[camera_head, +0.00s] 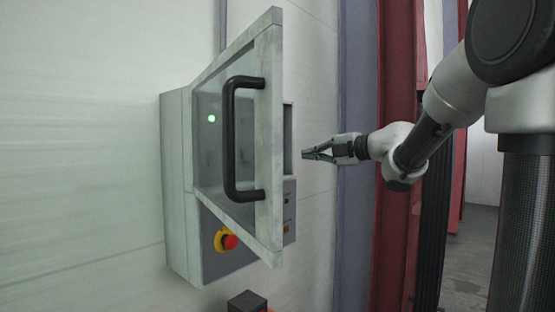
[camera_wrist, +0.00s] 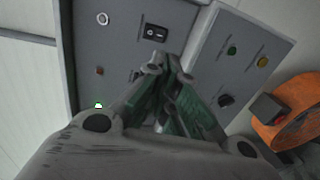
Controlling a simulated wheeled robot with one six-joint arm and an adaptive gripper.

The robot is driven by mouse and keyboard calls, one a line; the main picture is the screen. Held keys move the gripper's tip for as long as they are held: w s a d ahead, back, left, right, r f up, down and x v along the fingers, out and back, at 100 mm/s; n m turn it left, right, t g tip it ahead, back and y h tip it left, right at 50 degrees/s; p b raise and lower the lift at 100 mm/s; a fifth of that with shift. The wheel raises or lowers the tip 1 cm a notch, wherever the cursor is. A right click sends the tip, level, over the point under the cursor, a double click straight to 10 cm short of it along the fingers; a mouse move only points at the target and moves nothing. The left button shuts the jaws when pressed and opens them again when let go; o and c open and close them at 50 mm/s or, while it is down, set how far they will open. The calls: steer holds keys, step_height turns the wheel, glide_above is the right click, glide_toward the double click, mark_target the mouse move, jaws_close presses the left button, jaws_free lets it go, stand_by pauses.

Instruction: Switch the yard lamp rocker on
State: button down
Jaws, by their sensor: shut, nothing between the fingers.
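A black rocker switch (camera_wrist: 155,32) with a pale mark sits on the grey panel in the wrist view, just beyond my fingertips. Its label is not readable, and I cannot tell which side is pressed. A smaller dark switch (camera_wrist: 137,75) lies left of the fingers. My gripper (camera_wrist: 168,70) is shut and empty, its tips apart in the picture from the rocker. In the head view my gripper (camera_head: 306,154) points left at the cabinet's open side. The cabinet (camera_head: 176,140) has its glazed door (camera_head: 268,150) swung open, which hides the rocker there.
The door's black handle (camera_head: 231,140) sticks out left of my gripper. A red emergency stop (camera_head: 229,241) is below the door. The panel also has a round silver part (camera_wrist: 102,18) and a lit green lamp (camera_wrist: 98,105). An orange object (camera_wrist: 290,110) is at right in the wrist view.

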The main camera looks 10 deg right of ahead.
steer(key=shift+w+a, duration=0.1)
steer(key=x, duration=1.3)
steer(key=shift+w+a, duration=0.15)
steer(key=shift+w, duration=0.2)
steer(key=shift+w+a+f, duration=0.15)
steer(key=shift+w+a, duration=0.05)
steer(key=shift+a, duration=0.05)
steer(key=shift+s+d+f, duration=0.1)
